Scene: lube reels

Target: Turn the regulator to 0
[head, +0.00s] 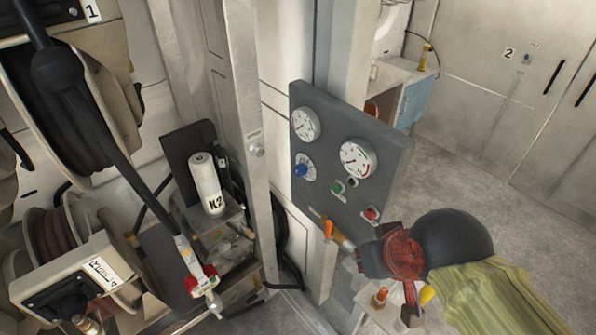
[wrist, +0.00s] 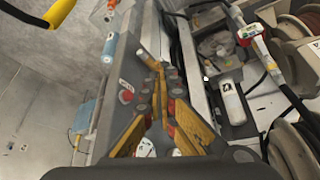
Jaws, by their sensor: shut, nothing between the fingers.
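A dark grey panel (head: 333,195) carries two white round gauges, a blue knob (head: 300,170) on a pale marked dial, and small green, black and red controls. The blue knob looks like the regulator; its exact setting is too small to read. My gripper (head: 328,228) is shut and empty in front of the panel's lower part, below and right of the blue knob and apart from it. In the wrist view my gripper (wrist: 152,62) has its orange fingers together. The red control (wrist: 126,96) shows left of them; the blue knob cannot be made out there.
A metal post (head: 240,120) stands left of the panel. Beyond it are hose reels (head: 65,90) and a white K2 cylinder (head: 206,185), which also shows in the wrist view (wrist: 231,100). A small table (head: 365,300) is below my gripper.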

